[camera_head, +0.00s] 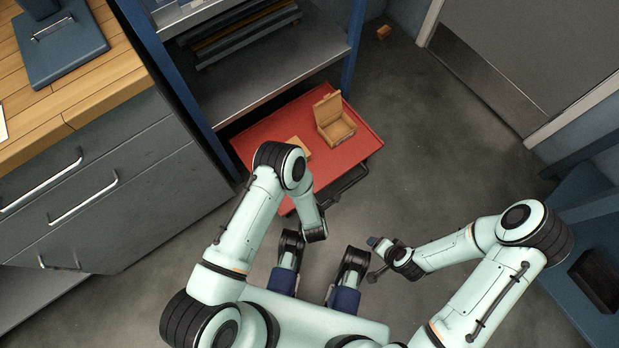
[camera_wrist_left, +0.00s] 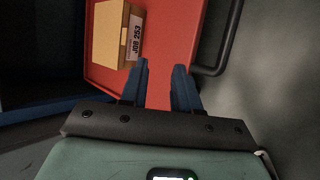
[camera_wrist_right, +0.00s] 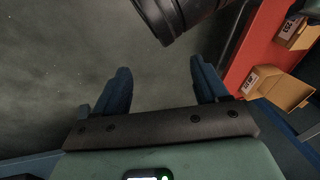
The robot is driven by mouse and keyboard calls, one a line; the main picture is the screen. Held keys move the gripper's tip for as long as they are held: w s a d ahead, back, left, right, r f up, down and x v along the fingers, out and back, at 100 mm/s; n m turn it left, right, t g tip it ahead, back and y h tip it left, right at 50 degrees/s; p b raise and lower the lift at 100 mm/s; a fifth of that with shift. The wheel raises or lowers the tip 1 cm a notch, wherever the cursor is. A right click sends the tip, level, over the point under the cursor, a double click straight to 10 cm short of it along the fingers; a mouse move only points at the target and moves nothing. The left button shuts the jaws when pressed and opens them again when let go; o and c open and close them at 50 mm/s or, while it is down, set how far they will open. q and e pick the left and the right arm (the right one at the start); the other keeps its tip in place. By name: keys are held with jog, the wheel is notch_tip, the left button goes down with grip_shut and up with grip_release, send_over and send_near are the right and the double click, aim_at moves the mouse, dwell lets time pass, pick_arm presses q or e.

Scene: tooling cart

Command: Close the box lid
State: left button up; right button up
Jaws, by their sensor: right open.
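A tan cardboard box (camera_head: 337,131) with its hinged lid (camera_head: 327,107) standing up stands open on a red tray shelf (camera_head: 365,143). It also shows at the right edge of the right wrist view (camera_wrist_right: 262,84). My left gripper (camera_wrist_left: 160,70) is open and empty, with a narrow gap between blue fingers; in the head view my left arm mostly hides it. My right gripper (camera_wrist_right: 160,70) is open and empty over the floor, well apart from the box. It also shows in the head view (camera_head: 374,244).
A second box (camera_wrist_left: 117,35), labelled JOB 253, sits on the red shelf, partly behind my left arm in the head view. A dark handle (camera_wrist_left: 216,45) runs along the shelf's edge. A drawer cabinet (camera_head: 110,190) stands left.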

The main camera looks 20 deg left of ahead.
pick_arm(q)
jog(key=p+v, duration=0.1)
jog(key=v, duration=0.4)
jog(key=shift+s+r, duration=0.15)
jog(key=shift+s, duration=0.05)
pick_arm(e)
jog(key=s, duration=0.1)
jog(key=s+a+r, duration=0.1)
jog(key=s+g, duration=0.1)
jog(key=shift+a+r, duration=0.25)
jog(key=shift+r, duration=0.15)
